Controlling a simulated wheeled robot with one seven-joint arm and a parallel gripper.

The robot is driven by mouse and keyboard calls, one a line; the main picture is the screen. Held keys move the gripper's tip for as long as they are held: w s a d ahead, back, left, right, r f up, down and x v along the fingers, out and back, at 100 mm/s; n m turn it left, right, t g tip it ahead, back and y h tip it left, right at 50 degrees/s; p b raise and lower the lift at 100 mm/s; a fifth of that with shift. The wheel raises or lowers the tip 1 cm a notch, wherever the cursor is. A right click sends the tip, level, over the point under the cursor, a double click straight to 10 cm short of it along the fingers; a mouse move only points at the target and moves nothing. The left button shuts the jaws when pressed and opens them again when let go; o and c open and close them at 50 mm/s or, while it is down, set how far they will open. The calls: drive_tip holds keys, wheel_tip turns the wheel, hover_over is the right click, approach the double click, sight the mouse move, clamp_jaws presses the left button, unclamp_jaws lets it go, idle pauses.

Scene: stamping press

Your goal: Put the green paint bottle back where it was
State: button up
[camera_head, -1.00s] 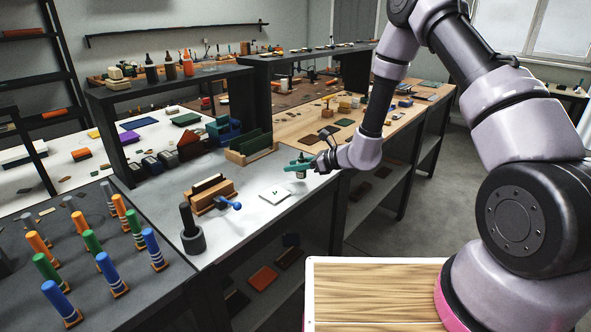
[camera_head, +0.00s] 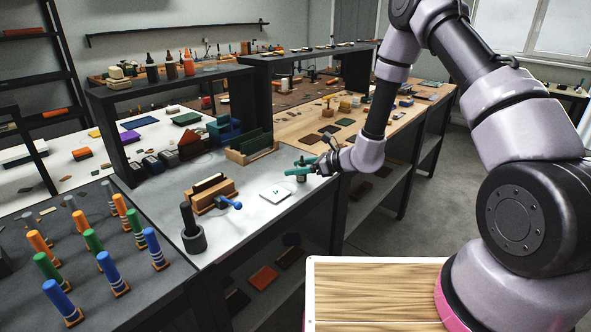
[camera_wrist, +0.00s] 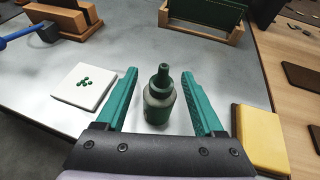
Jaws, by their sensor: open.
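The green paint bottle (camera_wrist: 158,97) stands upright on the light grey table top (camera_wrist: 200,62), with its nozzle pointing up. In the wrist view my gripper (camera_wrist: 164,88) is open, with one teal finger on each side of the bottle and a visible gap on both sides. In the head view my gripper (camera_head: 301,168) is at the right end of the light table. The bottle (camera_head: 301,177) shows only in small part there, mostly hidden by the fingers.
A white tile with green dots (camera_wrist: 84,86) lies left of the bottle. A yellow block (camera_wrist: 261,138) is to the right. A wooden rack with green plates (camera_head: 252,148) stands behind. A wooden holder (camera_head: 210,195) and a blue-knobbed handle (camera_head: 236,205) are further left.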

drive_tip(key=v, duration=1.1)
drive_tip(key=s+d+r+n+g, duration=0.1)
drive_tip(key=s+r+n, duration=0.2)
drive_tip(key=r, duration=0.3)
drive_tip(key=s+r+n+g+h, duration=0.1)
drive_tip(key=s+r+n+g, duration=0.2)
drive_tip(key=r, duration=0.4)
drive_tip(key=s+d+r+n, duration=0.1)
drive_tip(key=s+r+n, duration=0.25)
drive_tip(key=r, duration=0.25)
drive_tip(key=s+d+r+n+t+h, duration=0.6)
drive_tip(key=s+d+r+n+h, duration=0.3)
drive_tip(key=s+d+r, duration=0.4)
drive_tip(key=d+r, duration=0.2)
drive_tip(key=d, duration=0.1)
drive_tip(key=shift+s+d, duration=0.25)
drive_tip(key=shift+s, duration=0.15)
